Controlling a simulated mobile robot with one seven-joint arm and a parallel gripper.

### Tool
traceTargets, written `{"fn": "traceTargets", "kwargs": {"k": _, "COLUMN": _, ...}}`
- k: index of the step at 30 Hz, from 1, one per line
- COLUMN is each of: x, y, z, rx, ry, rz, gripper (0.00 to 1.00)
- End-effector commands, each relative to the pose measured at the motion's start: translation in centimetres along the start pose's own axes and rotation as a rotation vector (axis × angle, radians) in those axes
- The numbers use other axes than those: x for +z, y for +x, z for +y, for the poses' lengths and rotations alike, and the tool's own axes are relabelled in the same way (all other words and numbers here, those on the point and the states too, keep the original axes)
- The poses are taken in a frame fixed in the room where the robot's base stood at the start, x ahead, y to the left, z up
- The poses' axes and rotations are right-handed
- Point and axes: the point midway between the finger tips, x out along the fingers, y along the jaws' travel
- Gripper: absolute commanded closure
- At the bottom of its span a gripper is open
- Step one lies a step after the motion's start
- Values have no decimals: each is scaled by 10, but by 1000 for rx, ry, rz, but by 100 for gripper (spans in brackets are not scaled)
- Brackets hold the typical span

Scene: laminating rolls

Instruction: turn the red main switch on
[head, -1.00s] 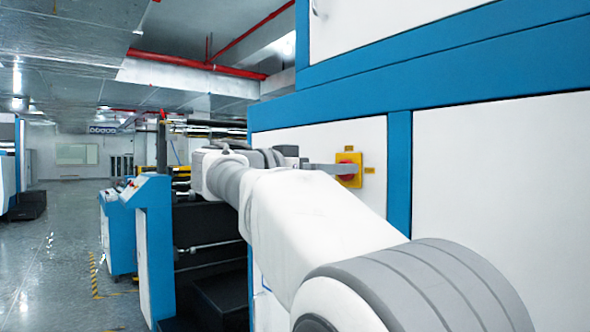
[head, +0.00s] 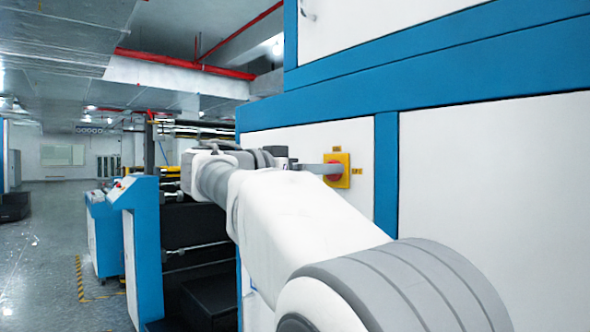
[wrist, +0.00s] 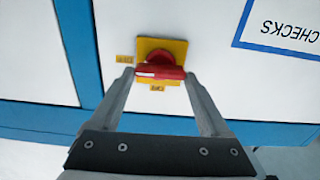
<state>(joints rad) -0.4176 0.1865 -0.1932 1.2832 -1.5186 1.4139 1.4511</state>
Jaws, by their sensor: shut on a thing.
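The red main switch (wrist: 160,71) is a rotary knob with a bar handle on a square yellow plate (wrist: 179,48). In the wrist view the bar lies crosswise, with a white mark near its left end. My gripper (wrist: 159,76) is shut on the bar, one finger at each end. Small yellow labels sit left of the plate (wrist: 125,59) and at its lower edge (wrist: 157,88); their lettering is too small to read surely. In the head view the switch (head: 334,174) is partly hidden behind my gripper (head: 322,169), which reaches it from the left.
The switch is on a white panel (head: 290,140) with blue frame strips (head: 386,170). A sheet lettered "CHECKS" (wrist: 290,25) is on the panel in the wrist view. A blue-sided console (head: 140,250) stands at left, with open floor (head: 45,240) beyond.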

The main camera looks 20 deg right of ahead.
Motion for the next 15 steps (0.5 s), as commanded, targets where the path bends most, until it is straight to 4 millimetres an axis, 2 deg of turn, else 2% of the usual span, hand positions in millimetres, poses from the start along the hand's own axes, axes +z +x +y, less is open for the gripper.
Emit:
{"fn": "traceTargets", "kwargs": {"k": 8, "x": 0, "y": 0, "z": -1, "rx": 0, "ry": -126, "rz": 0, "gripper": 76}}
{"fn": "traceTargets", "kwargs": {"k": 15, "x": -1, "y": 0, "z": -1, "rx": 1, "ry": -333, "rz": -1, "gripper": 76}}
